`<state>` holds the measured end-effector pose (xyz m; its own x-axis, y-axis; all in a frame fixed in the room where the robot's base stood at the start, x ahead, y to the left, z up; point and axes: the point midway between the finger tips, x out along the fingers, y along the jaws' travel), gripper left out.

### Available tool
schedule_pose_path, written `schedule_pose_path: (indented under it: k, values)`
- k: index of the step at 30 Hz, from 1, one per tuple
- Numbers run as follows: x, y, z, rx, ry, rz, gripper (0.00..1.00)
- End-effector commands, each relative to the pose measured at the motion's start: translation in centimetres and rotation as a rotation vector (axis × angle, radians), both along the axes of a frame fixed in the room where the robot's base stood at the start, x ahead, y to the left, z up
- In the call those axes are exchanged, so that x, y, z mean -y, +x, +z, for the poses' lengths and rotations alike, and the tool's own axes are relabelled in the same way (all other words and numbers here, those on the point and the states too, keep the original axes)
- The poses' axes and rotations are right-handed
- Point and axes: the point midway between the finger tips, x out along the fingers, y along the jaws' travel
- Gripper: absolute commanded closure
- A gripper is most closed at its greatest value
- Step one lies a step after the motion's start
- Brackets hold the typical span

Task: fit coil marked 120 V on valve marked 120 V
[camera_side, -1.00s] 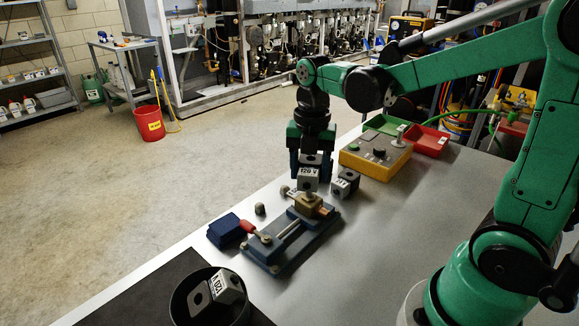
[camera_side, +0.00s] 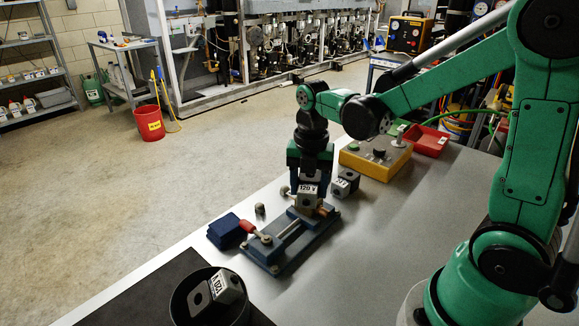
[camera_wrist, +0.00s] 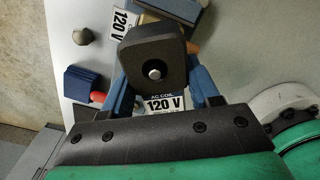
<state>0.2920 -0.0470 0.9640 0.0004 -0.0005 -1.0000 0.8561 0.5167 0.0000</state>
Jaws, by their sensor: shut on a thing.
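A grey and black coil (camera_side: 308,199) labelled 120 V is between the fingers of my gripper (camera_side: 309,180), which is shut on it. In the wrist view the coil (camera_wrist: 150,48) shows from above, with its AC COIL 120 V label facing my gripper (camera_wrist: 160,82). A bright round stem tip (camera_wrist: 154,70) shows in the coil's hole, so the coil is around the stem. The brass valve (camera_side: 299,213) is below the coil on the blue fixture (camera_side: 285,247). A 120 V tag (camera_wrist: 122,22) shows beside the coil. Whether the coil is fully seated is hidden.
More coils (camera_side: 347,180) lie just right of the fixture. A dark bin (camera_side: 183,308) holds another coil at the front. A red-handled clamp (camera_side: 248,227), a blue block (camera_side: 226,231) and a small knob (camera_side: 260,208) are at left. A yellow box (camera_side: 375,160) stands behind.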

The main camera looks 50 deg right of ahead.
Motion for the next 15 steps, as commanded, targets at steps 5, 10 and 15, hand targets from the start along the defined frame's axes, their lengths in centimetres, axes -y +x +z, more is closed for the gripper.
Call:
schedule_pose_path:
  k: [5, 10, 15]
  values:
    - [0.00, 0.00, -0.43, 0.000, 0.000, 0.000, 1.00]
    - [0.00, 0.00, -0.70, 0.000, 0.000, 0.000, 1.00]
    - [0.00, 0.00, -0.69, 0.000, 0.000, 0.000, 1.00]
